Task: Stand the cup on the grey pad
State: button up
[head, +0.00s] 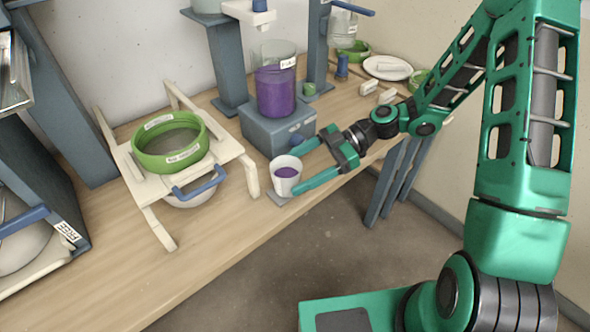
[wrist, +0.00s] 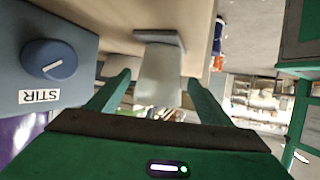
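The cup (head: 287,180) is white with purple liquid in it and looks upright. It appears to stand on the small grey pad (head: 279,198) at the front edge of the bench; its base is partly hidden in the head view. In the wrist view, which is upside down, the cup (wrist: 159,88) meets the grey pad (wrist: 160,39). My gripper (head: 297,170) is open, its fingers at the cup's level. In the wrist view my gripper (wrist: 160,76) has a finger on each side of the cup, with gaps showing on both sides.
A blue-grey stirrer base (head: 270,133) with a knob and a beaker of purple glaze (head: 276,92) stands just behind the cup. A wooden stand (head: 230,150) with a green ring sieve (head: 170,142) is to the left.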

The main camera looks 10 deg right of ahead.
jog(key=shift+d+r, duration=0.2)
jog(key=v, duration=1.1)
jog(key=shift+d+r, duration=0.15)
jog(key=shift+d, duration=0.15)
jog(key=s+d+r+m+t+h, duration=0.1)
jog(key=s+d+r+m+h, duration=0.1)
jog(key=s+d+m+h, duration=0.2)
jog(key=s+d+r+m+t+h, duration=0.1)
jog(key=s+d+r+m+h, duration=0.2)
jog(key=s+d+m, duration=0.8)
jog(key=s+d+r+m+t+h, duration=0.1)
jog(key=s+d+m+h, duration=0.5)
jog(key=m, duration=0.6)
jog(key=s+d+r, duration=0.1)
jog(key=s+d, duration=0.1)
jog(key=s, duration=0.1)
jog(key=shift+s+r, duration=0.25)
jog(key=shift+s, duration=0.15)
